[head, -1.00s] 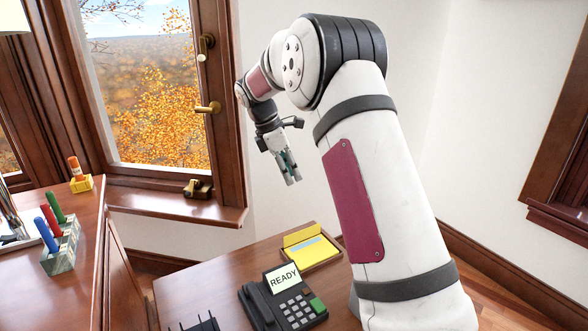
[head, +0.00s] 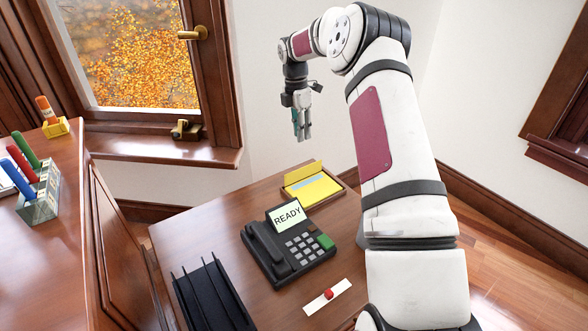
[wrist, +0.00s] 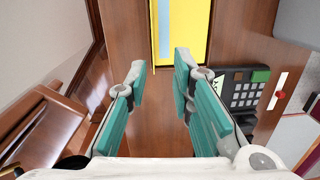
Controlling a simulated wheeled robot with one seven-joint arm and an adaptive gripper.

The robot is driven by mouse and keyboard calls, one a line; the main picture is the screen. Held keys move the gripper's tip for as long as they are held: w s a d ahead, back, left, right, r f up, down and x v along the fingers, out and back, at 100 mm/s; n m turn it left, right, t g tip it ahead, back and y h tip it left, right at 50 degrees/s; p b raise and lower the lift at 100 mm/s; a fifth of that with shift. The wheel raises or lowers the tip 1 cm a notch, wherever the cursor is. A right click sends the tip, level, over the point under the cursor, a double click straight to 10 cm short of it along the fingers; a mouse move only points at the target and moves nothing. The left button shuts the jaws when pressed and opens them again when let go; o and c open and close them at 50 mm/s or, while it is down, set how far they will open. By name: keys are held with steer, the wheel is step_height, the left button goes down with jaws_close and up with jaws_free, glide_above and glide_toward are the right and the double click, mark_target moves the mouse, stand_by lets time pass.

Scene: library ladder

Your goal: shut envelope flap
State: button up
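The yellow envelope (head: 312,191) lies on a brown tray on the desk, with a light blue sheet showing in it. Its flap (head: 302,173) stands up at the far edge, so the envelope is open. In the wrist view the envelope (wrist: 193,40) shows at the top, ahead of the fingertips, cut off by the picture's edge; its flap is not clear there. My gripper (head: 301,122) points down, raised above the far side of the desk, apart from the envelope. In the wrist view my gripper (wrist: 160,72) has its teal-padded fingers apart with nothing between them.
A black phone (head: 288,245) with a READY display stands in front of the envelope. A black rack (head: 212,297) and a white strip with a red knob (head: 328,295) are nearer. The window sill (head: 165,148) is at the back left. Bare desk lies left of the envelope.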

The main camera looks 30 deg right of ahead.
mark_target(304, 168)
steer(key=shift+y, duration=0.3)
steer(key=f+b, duration=0.1)
steer(key=f, duration=0.4)
steer(key=d+f+b, duration=0.1)
steer(key=f+b, duration=0.1)
steer(key=f, duration=0.3)
steer(key=f+b, duration=0.2)
steer(key=f, duration=0.4)
steer(key=shift+w+d, duration=0.1)
steer(key=shift+d, duration=0.25)
jaws_close()
